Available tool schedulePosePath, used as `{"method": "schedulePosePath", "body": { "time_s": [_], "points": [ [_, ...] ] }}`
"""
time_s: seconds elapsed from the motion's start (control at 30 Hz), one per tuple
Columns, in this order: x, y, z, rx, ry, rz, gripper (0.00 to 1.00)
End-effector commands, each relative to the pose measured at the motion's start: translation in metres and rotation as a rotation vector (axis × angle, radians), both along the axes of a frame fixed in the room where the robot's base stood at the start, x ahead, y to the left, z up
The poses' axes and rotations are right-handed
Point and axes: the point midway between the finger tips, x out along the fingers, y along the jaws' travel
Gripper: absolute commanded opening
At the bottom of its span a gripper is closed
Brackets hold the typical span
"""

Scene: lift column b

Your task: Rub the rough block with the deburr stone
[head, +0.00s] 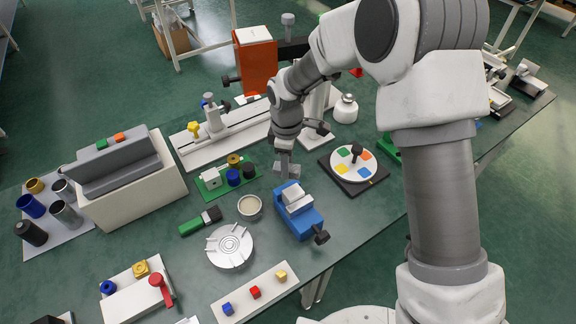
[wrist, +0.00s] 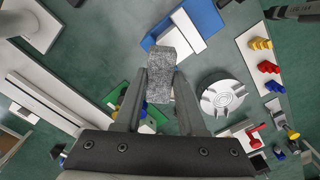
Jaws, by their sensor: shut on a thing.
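The deburr stone (wrist: 161,62) is a grey speckled block. My gripper (wrist: 160,88) is shut on it, with a finger on each side, and its far end sticks out past the fingertips. In the head view my gripper (head: 286,168) holds the stone (head: 289,172) above the bench, just behind the blue vise (head: 305,222). A pale block (head: 296,199), which looks like the rough block, sits in the vise top. The wrist view shows the vise (wrist: 203,16) and the pale block (wrist: 187,37) beyond the stone. The stone looks apart from the block; its height above it is hard to tell.
A round colour-patched plate (head: 354,174) stands right of the vise. A bowl (head: 250,207), a grey disc (head: 229,246) and a green-handled brush (head: 201,221) lie to the left. A green tray (head: 213,186) with small parts is behind them. Bare bench shows around the vise.

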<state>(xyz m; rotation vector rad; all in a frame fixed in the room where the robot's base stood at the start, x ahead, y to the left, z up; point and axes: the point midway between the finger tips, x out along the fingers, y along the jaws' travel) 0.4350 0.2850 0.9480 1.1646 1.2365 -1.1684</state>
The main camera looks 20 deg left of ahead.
Motion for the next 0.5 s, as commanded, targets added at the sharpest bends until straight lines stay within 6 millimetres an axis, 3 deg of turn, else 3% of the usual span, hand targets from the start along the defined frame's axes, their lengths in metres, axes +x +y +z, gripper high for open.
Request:
{"method": "schedulePosePath", "body": {
  "time_s": [0.3,0.5],
  "points": [
    [-0.002,0.003,0.033,0.002,-0.002,-0.005,0.00],
    [-0.004,0.004,0.039,0.001,-0.001,-0.006,0.00]
  ]
}}
